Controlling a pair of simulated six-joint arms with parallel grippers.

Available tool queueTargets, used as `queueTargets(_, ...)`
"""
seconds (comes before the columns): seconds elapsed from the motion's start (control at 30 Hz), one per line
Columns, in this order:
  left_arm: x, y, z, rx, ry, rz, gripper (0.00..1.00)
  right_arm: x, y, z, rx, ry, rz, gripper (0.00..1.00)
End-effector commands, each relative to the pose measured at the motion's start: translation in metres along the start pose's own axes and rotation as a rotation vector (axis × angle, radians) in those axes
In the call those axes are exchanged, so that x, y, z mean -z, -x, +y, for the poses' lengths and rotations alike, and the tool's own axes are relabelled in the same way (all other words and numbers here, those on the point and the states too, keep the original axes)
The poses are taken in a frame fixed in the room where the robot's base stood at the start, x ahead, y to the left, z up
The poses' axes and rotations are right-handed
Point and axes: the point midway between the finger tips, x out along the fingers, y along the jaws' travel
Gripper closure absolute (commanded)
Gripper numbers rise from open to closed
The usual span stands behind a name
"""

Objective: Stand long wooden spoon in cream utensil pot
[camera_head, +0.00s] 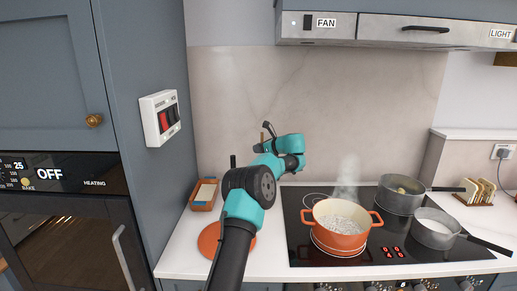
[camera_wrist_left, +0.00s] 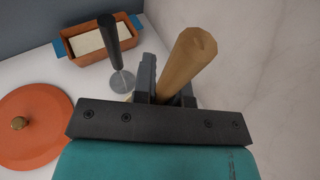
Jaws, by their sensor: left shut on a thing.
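In the left wrist view a thick pale-brown wooden handle (camera_wrist_left: 187,60), which I take to be the long wooden spoon, stands between the fingers of my left gripper (camera_wrist_left: 168,92). The gripper is shut on it, and the handle end points up toward the camera. The spoon's lower part is hidden by the gripper. In the head view my teal and black left arm reaches to the back of the counter and hides most of that spot. I cannot make out the cream utensil pot clearly in either view. My right gripper is not in view.
A black-handled utensil (camera_wrist_left: 110,40) with a round metal part stands beside the gripper. An orange dish (camera_head: 204,195) and orange lid (camera_head: 211,239) lie on the counter. A steaming orange pot (camera_head: 340,238) and two grey pans (camera_head: 401,201) are on the hob, right of my arm.

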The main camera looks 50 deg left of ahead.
Motion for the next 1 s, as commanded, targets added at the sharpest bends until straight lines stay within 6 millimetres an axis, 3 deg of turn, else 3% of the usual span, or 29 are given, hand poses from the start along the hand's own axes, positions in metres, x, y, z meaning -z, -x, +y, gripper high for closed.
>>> queueTargets(0.07,0.0,0.0,0.0,0.0,0.0,0.0,1.0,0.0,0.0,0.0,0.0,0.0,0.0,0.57)
queueTargets(0.1,0.0,0.0,0.0,0.0,0.0,0.0,0.86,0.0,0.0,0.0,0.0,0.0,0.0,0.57)
queueTargets(0.4,0.0,0.0,0.0,0.0,0.0,0.0,0.58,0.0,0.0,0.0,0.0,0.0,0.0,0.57)
queueTargets(0.77,0.0,0.004,0.0,0.001,0.0,0.0,0.57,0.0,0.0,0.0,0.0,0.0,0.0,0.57)
queueTargets(1.0,0.0,0.034,0.0,0.002,0.0,0.001,0.57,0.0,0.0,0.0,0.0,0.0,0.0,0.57)
